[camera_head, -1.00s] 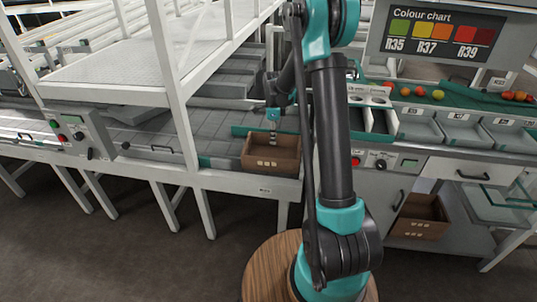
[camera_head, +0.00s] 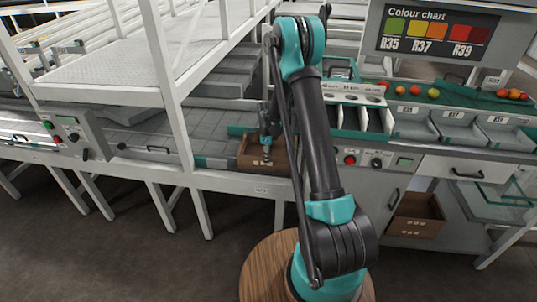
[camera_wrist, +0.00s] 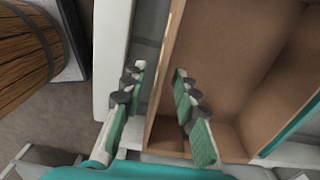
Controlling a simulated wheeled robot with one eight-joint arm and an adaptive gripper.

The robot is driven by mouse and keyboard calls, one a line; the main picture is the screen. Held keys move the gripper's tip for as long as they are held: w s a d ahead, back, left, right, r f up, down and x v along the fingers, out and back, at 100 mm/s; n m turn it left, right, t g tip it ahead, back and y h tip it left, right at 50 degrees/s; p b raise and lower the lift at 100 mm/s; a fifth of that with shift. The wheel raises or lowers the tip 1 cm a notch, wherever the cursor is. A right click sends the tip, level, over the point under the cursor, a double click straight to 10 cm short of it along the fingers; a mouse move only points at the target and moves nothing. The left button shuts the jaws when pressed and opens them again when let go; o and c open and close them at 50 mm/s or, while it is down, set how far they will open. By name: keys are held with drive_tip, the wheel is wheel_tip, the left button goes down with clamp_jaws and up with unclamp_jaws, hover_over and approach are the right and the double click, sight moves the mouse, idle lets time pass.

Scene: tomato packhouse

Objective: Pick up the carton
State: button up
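The carton (camera_head: 250,158) is an open-topped brown box at the front edge of the grey conveyor, left of my arm in the head view. In the wrist view, the carton (camera_wrist: 228,45) fills the right side and looks empty where I can see inside. My gripper (camera_wrist: 157,78) is open, with its two green-padded fingers apart. One wall of the carton runs between them, with the left finger outside and the right finger on the inner side. Contact with the wall cannot be told. In the head view, my gripper (camera_head: 266,150) is low at the carton and partly covers it.
A white frame post (camera_head: 172,85) stands left of the carton. A second brown carton (camera_head: 416,228) sits low under the counter at right. Grey bins (camera_head: 414,129) and several tomatoes (camera_head: 433,93) lie at right, below the colour chart (camera_head: 435,33). Conveyor left of the carton is clear.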

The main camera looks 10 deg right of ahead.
sight(266, 170)
drive_tip(key=shift+w+a+f, duration=0.1)
drive_tip(key=shift+a+f, duration=0.1)
drive_tip(key=shift+f, duration=1.1)
drive_tip(key=shift+a+f, duration=0.15)
drive_tip(key=shift+f, duration=1.15)
drive_tip(key=shift+c, duration=0.4)
clamp_jaws()
